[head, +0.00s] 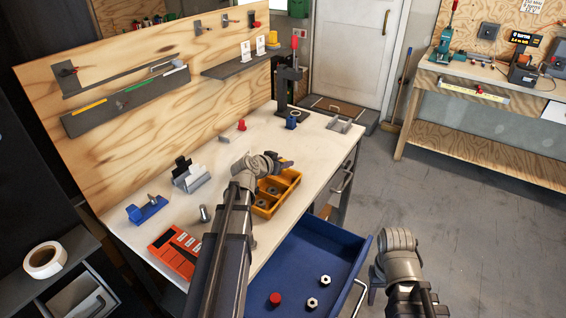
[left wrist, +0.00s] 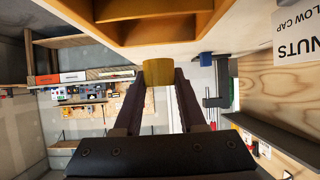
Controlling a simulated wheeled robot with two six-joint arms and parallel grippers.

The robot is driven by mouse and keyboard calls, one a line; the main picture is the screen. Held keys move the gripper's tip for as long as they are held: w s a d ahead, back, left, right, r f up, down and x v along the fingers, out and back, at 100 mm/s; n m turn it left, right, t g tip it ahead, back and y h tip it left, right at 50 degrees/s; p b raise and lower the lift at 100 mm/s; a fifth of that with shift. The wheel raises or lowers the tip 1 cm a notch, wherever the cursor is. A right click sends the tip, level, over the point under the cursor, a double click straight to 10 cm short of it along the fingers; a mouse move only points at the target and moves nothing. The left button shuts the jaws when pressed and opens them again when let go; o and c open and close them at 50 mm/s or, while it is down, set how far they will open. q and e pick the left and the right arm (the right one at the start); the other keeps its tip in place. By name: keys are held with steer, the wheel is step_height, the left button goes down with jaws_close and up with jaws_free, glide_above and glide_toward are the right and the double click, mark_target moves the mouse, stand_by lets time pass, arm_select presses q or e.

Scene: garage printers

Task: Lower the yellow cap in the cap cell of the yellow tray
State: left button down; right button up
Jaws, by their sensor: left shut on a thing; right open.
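The yellow tray (head: 264,213) stands on the white bench top near its front edge, with grey pieces in some cells. My left gripper (head: 284,164) is over the far part of the tray. In the left wrist view it is shut on the yellow cap (left wrist: 158,72), held between its fingertips. There the tray (left wrist: 150,32) shows at the top, close to the cap; I cannot tell if they touch. In the head view the cap is hidden by the gripper. My right gripper (head: 373,285) is open and empty, beside the blue drawer.
The blue drawer (head: 318,240) is pulled out, holding a red cap (head: 275,299) and two nuts (head: 326,280). An orange-red case (head: 172,254), a grey holder (head: 192,178) and a blue fixture (head: 147,210) lie left. A black press (head: 288,85) stands behind. The bench middle is fairly clear.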

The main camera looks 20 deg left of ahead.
arm_select(q)
steer(key=shift+f+b, duration=1.35)
steer(key=shift+f, duration=0.25)
steer(key=shift+c, duration=2)
jaws_free()
steer(key=shift+r, duration=0.1)
steer(key=shift+r+p, duration=3.5)
steer(key=shift+p, duration=0.05)
